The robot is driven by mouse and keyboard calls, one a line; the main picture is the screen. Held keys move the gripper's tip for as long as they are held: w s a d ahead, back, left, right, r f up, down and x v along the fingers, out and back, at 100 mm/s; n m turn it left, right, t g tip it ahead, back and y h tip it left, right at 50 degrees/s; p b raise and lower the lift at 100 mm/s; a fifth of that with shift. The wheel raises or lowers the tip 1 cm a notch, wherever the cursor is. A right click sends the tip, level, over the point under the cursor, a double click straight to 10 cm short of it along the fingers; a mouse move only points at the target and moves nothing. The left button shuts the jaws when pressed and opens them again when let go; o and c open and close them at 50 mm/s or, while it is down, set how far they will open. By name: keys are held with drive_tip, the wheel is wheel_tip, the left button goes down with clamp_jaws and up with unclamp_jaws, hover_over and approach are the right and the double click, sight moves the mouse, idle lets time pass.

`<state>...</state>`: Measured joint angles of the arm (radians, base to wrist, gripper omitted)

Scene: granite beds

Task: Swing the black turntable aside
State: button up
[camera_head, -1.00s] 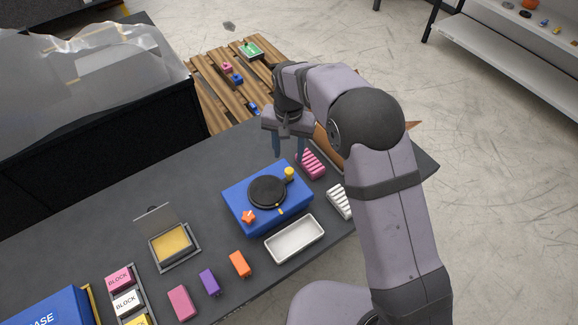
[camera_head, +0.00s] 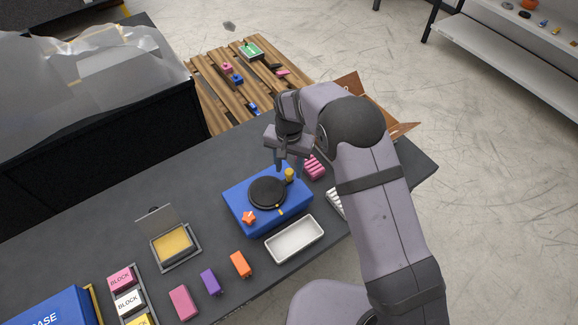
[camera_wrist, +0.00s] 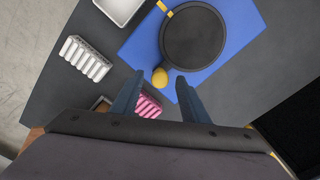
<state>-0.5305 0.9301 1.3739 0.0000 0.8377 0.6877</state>
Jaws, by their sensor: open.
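The black turntable (camera_head: 266,193) is a round disc on top of a blue box (camera_head: 297,212), with a small yellow mark at its near edge. A yellow knob (camera_head: 290,174) stands at the box's far right corner. An orange star-shaped piece (camera_head: 248,217) sits at the box's left front. My gripper (camera_head: 293,167) is above the far right corner of the box, close to the knob. In the wrist view, my gripper (camera_wrist: 156,95) is open, its fingers on either side of and just short of the yellow knob (camera_wrist: 160,77); the disc (camera_wrist: 193,37) is beyond.
A pink ridged block (camera_head: 315,168) and a white ridged block (camera_head: 335,203) lie right of the box. A white tray (camera_head: 294,239) is in front. Orange, purple and pink blocks and a hinged-lid box (camera_head: 176,248) stand to the left. The dark table between is clear.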

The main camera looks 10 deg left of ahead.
drive_tip(key=shift+f, duration=0.25)
clamp_jaws()
